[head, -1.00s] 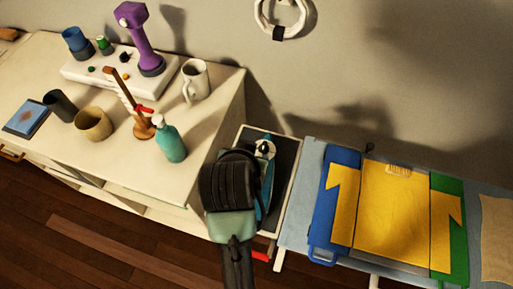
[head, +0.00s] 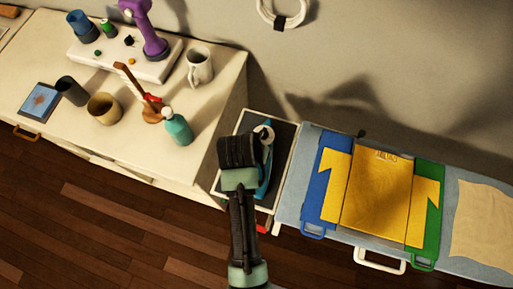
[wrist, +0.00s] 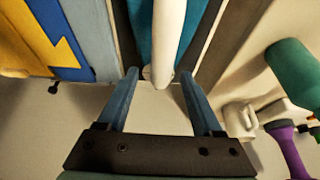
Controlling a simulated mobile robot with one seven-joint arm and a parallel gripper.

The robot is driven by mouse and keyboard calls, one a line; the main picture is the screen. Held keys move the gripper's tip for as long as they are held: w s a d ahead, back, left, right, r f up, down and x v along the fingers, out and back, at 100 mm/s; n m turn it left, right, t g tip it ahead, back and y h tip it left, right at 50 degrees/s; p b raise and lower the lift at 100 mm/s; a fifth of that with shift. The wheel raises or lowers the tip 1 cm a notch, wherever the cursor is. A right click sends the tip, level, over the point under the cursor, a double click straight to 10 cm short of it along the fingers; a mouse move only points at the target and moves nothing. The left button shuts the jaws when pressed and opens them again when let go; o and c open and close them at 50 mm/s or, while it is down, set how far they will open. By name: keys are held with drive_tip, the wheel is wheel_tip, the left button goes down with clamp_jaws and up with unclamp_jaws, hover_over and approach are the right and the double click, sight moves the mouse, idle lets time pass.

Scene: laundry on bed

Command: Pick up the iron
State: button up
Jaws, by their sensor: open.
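The iron has a teal-blue body and a white handle. In the head view the iron (head: 267,170) stands on a dark board between the dresser and the ironing board, partly hidden by my arm. In the wrist view its white iron handle (wrist: 170,35) runs down from the top edge between my fingers, with the teal body behind it. My gripper (wrist: 158,74) is open, one finger on each side of the handle's near end. I see no clear contact. In the head view my fingertips are hidden behind my wrist.
The dresser (head: 190,172) at left holds a white mug (head: 199,66), a teal bottle (head: 177,128) and several other items. The ironing board (head: 292,200) at right bears a yellow shirt (head: 375,200) on a blue and green folder. The wall is close behind.

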drive_tip(key=shift+w+p+x, duration=0.2)
drive_tip(key=shift+p+x, duration=0.3)
drive_tip(key=shift+x, duration=2.4)
drive_tip(key=shift+r, duration=0.1)
clamp_jaws()
drive_tip(key=shift+w+r, duration=0.1)
drive_tip(key=shift+r, duration=0.05)
